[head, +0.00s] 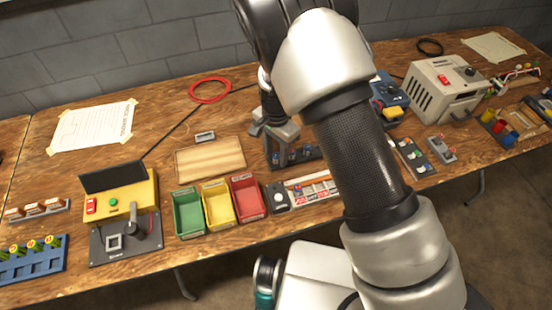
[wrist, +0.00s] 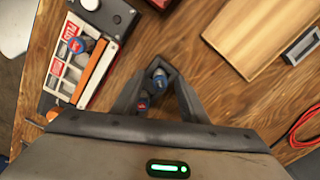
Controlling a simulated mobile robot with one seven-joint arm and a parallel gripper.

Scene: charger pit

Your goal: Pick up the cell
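Small blue-topped cells stand in a dark rack (head: 297,160) on the bench, to the right of the wooden board. In the wrist view, one blue-topped cell (wrist: 158,77) shows between my gripper's dark fingers, near their tips. Another cell (wrist: 143,102), blue and red, is closer to the gripper body and partly hidden by the left finger. My gripper (wrist: 161,70) points down over the rack; it also shows in the head view (head: 274,136).
A white-and-orange charger strip (head: 312,190) with a cell in it lies at the front. Green (head: 188,213), yellow (head: 218,203) and red (head: 248,198) bins stand left of it. The wooden board (head: 210,158) is behind them. A yellow tester (head: 125,205) is further left, a grey power unit (head: 445,88) right.

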